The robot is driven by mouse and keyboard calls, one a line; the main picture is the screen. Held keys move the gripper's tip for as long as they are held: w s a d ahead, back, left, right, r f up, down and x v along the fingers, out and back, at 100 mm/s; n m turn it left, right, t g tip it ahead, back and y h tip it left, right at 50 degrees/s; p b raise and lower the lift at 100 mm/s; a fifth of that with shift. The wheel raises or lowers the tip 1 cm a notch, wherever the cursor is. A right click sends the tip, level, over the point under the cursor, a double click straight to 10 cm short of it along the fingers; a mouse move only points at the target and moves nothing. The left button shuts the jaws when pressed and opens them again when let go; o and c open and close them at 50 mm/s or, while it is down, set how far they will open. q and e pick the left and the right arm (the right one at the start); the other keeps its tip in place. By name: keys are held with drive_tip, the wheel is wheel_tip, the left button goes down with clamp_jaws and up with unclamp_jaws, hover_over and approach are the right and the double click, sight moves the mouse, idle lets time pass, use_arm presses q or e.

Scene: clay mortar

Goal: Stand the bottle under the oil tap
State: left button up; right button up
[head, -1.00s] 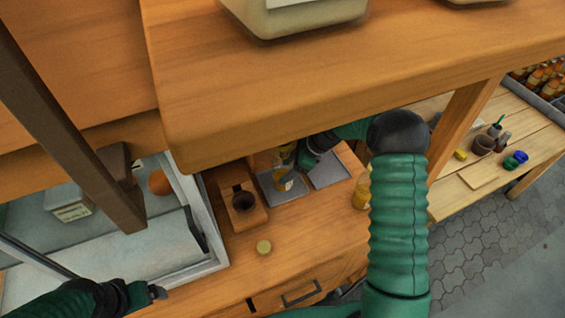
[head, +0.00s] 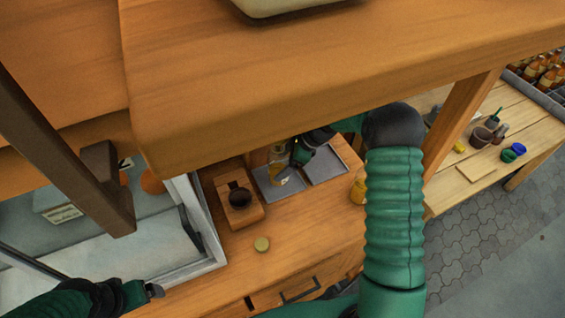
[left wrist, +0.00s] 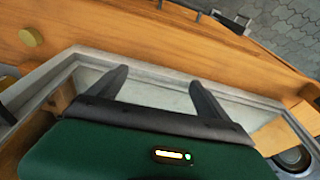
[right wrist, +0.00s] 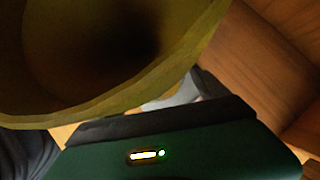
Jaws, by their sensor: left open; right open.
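A small clear bottle with yellow in it (head: 279,178) stands on a grey plate (head: 268,192) on the counter under the wooden shelf. My right gripper (head: 296,160) is open, close beside the bottle on its right; I cannot tell whether they touch. In the right wrist view a large yellowish rounded surface (right wrist: 90,60) fills the upper left, too close to identify. The oil tap cannot be made out; the shelf hides the area above the bottle. My left gripper (head: 158,291) is open and empty at the lower left, over the light tray in the left wrist view (left wrist: 160,88).
The thick wooden shelf (head: 300,90) overhangs the counter. A wooden block with a dark round piece (head: 240,198) stands left of the bottle. A yellow disc (head: 262,244) lies in front. Another amber container (head: 357,190) is partly behind my right arm. A second grey plate (head: 325,168) looks empty.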

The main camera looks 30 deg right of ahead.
drive_tip(key=v, duration=0.7)
drive_tip(key=shift+r, duration=0.25)
drive_tip(key=shift+w+d, duration=0.1)
drive_tip(key=shift+d, duration=0.05)
idle(0.7)
